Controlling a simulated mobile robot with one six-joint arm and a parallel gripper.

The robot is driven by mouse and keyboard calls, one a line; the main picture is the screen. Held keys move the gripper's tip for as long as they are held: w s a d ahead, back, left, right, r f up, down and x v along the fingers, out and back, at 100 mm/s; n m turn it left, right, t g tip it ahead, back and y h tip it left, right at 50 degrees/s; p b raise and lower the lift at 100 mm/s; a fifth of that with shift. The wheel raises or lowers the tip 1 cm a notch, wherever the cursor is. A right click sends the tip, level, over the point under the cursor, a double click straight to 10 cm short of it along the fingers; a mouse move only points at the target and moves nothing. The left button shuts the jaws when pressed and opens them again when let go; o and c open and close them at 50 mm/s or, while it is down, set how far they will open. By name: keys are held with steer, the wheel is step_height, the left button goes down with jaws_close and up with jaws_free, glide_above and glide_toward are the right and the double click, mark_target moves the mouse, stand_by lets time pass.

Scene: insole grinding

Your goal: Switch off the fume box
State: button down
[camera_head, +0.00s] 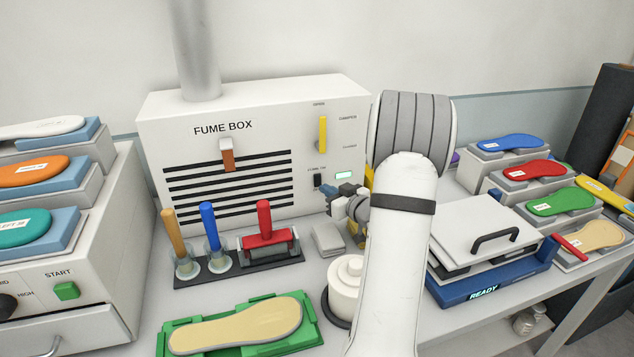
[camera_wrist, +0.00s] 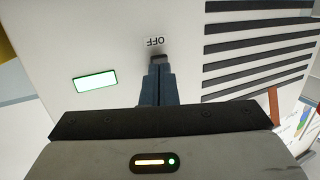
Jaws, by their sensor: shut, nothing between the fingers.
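The white fume box (camera_head: 222,165) stands at the back of the table, with its name across the top front. Its small dark switch (camera_head: 318,180) is at the lower right of the front, beside a lit pale-green display (camera_head: 345,175). My gripper (camera_head: 331,196) is shut and empty, close to this switch. In the wrist view, my shut fingertips (camera_wrist: 159,68) are right at the dark switch (camera_wrist: 159,58), covering part of it. An upside-down OFF label (camera_wrist: 155,42) shows just past it. The lit display (camera_wrist: 96,81) is to the left. I cannot tell whether the fingers touch the switch or its position.
A rack with handled tools (camera_head: 235,266) stands before the box. A grey block (camera_head: 328,238) and a white round container (camera_head: 346,285) are close to my arm. A green tray (camera_head: 174,344) holds a beige insole. A blue-based press (camera_head: 490,285) stands at right.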

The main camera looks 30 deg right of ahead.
steer(key=shift+w+a+f, duration=0.1)
steer(key=shift+w+f, duration=0.05)
steer(key=shift+w, duration=0.55)
steer(key=shift+s, duration=0.1)
stand_by(0.5)
steer(key=s+d+r, duration=0.1)
steer(key=s, duration=0.9)
steer(key=shift+s+r, duration=0.2)
steer(key=shift+s, duration=0.1)
stand_by(0.3)
stand_by(0.3)
